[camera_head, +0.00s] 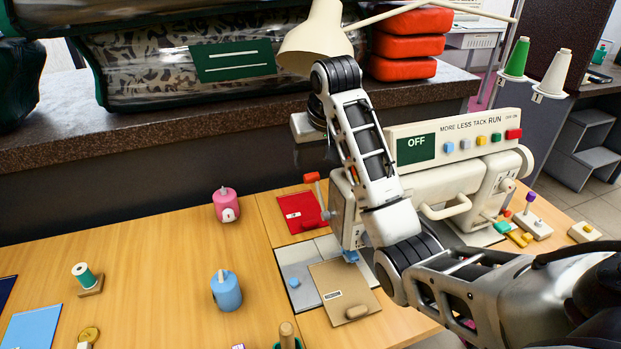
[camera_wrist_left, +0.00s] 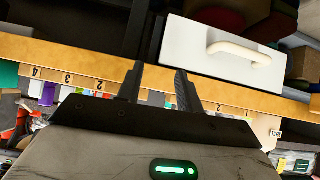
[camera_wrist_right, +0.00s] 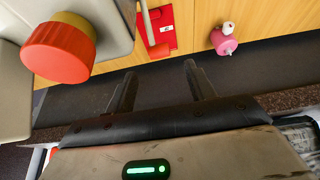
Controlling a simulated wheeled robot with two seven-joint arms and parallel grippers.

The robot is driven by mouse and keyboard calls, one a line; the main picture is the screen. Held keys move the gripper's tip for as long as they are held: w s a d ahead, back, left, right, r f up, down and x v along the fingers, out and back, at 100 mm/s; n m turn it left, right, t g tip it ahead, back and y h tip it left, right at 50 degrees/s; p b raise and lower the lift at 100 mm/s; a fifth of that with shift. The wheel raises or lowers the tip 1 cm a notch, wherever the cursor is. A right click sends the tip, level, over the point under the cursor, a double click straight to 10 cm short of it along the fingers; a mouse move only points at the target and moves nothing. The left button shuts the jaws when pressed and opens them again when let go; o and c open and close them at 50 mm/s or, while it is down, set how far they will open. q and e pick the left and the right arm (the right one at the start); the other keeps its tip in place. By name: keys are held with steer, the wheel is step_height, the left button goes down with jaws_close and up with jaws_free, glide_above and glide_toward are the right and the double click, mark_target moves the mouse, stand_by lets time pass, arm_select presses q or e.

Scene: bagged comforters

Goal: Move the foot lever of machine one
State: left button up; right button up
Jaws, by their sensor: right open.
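A cream sewing machine (camera_head: 450,190) stands on the wooden table, its panel (camera_head: 416,149) reading OFF. A short lever with a red-orange end (camera_head: 311,177) stands at its left side; I cannot tell for sure that it is the foot lever. A rod with a red-orange end (camera_wrist_right: 158,50) shows in the right wrist view. My right gripper (camera_head: 306,128) is beyond the machine's left end, partly hidden by my arm. In its wrist view the fingers (camera_wrist_right: 160,82) are apart and empty. My left gripper (camera_wrist_left: 158,80) is open and empty before a wooden edge, outside the head view.
A large red knob on a yellow base (camera_wrist_right: 58,48) is close to my right gripper. Pink (camera_head: 226,204) and blue (camera_head: 226,290) bobbin-like objects stand left.

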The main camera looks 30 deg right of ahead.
mark_target(312, 174)
steer(key=x, duration=0.9)
steer(key=shift+f, duration=0.15)
jaws_close()
